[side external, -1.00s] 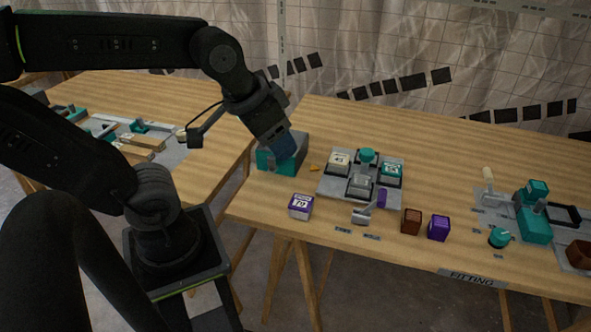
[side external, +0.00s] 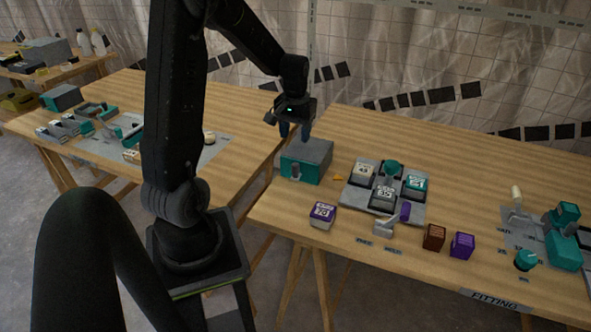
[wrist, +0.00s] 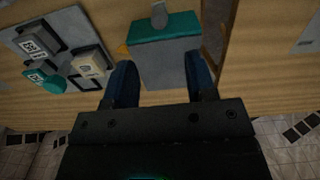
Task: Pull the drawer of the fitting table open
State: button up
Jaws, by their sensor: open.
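The drawer box (side external: 308,152) stands at the left end of the fitting table (side external: 480,272). It has a grey top and a teal front (side external: 312,173) with a grey upright handle (side external: 295,172). No gap shows between front and body. In the wrist view the teal front (wrist: 165,27) and handle (wrist: 158,15) are at the top, beyond the grey top (wrist: 160,65). My gripper (side external: 294,131) is open, pointing down over the back of the box. In the wrist view its blue fingers (wrist: 161,82) appear on either side of the grey top, away from the handle; contact cannot be told.
A grey panel (side external: 418,211) with several labelled blocks lies right of the box. A purple block (side external: 322,215) is in front; a brown block (side external: 433,237) and another purple one (side external: 461,245) stand further right. A small orange piece (side external: 338,178) lies near the box.

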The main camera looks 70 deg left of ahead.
aim_at(296, 164)
notch_tip(296, 164, down, 12)
jog(key=shift+f, duration=0.25)
dwell(0.3)
grip_shut()
jog(key=shift+d, duration=0.1)
